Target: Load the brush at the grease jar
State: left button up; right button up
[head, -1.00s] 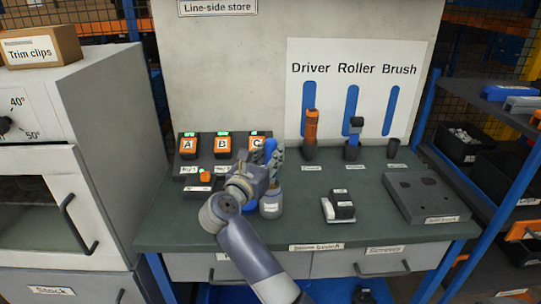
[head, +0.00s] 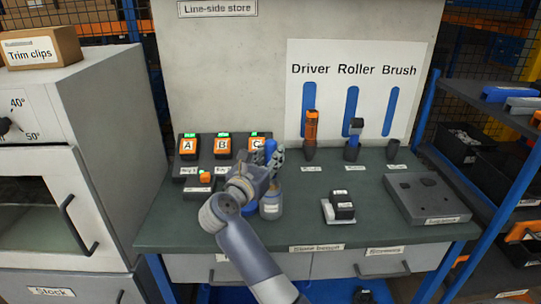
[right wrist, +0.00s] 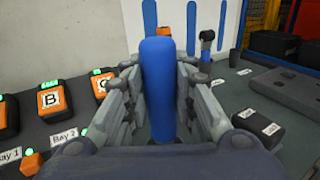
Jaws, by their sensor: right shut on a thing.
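My right gripper (head: 274,156) is shut on the brush, whose blue handle (head: 270,150) stands up between the fingers. In the right wrist view the blue handle (right wrist: 157,88) is upright between the grey fingers (right wrist: 157,100). The brush's lower end and bristles are hidden behind the gripper and wrist. The grease jar (head: 271,208), a grey pot with a white label, stands on the bench just below the gripper. I cannot tell whether the bristles are inside it. My left gripper is not in view.
Bay units A (head: 188,147), B (head: 223,146) and C (head: 257,142) stand behind left. The driver (head: 311,128) and roller (head: 355,136) sit in holders; the brush holder (head: 393,150) looks empty. A black block (head: 342,205) and grey fixture (head: 428,198) lie right. Bench between is clear.

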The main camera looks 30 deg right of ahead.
aim_at(270, 141)
jog(key=shift+r+p, duration=2)
jog(key=shift+r, duration=1.45)
jog(key=shift+f, duration=0.1)
